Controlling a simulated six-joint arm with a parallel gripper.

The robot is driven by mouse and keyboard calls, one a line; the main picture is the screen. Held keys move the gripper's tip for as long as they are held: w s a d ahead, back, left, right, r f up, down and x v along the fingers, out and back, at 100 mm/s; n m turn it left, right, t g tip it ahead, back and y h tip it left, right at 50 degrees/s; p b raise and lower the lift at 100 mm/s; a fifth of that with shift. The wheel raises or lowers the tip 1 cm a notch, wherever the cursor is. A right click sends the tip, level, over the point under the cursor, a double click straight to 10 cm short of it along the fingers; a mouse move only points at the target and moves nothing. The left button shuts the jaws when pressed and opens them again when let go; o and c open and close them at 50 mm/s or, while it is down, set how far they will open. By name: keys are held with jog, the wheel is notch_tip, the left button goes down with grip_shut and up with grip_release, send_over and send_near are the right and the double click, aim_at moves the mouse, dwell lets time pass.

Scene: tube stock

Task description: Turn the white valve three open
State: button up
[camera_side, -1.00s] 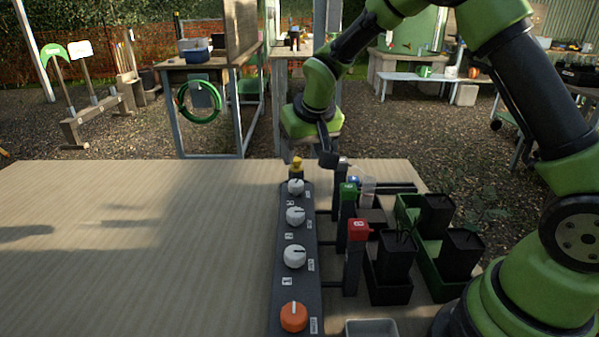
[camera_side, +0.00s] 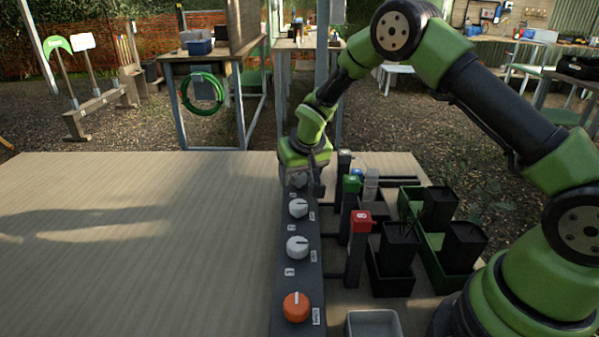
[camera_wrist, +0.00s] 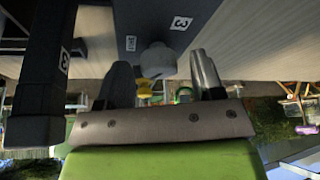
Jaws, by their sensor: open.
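The white valve three (camera_wrist: 157,61) is a round white knob beside a "3" label in the wrist view. It sits on the dark valve panel (camera_side: 284,268). In the side view it is the farthest knob (camera_side: 299,181), mostly covered by my gripper (camera_side: 306,186). In the wrist view my gripper (camera_wrist: 161,72) is open, one finger on each side of the knob. Gaps show between the fingers and the knob, and nothing is held. Two other white knobs (camera_side: 298,208) (camera_side: 297,247) and an orange knob (camera_side: 296,307) stand nearer on the panel.
Right of the panel stand posts with a red cap (camera_side: 360,221) and a green cap (camera_side: 351,184). A post (camera_wrist: 45,75) rises close at the wrist view's left. The tabletop (camera_side: 130,240) left of the panel is clear.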

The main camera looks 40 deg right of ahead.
jog(key=c, duration=0.9)
jog(key=shift+n, duration=0.7)
jog(key=o, duration=0.9)
jog(key=shift+r, duration=0.1)
jog(key=d+v, duration=0.1)
jog(key=v, duration=0.8)
jog(key=shift+s+a+r, duration=0.3)
jog(key=shift+a, duration=0.05)
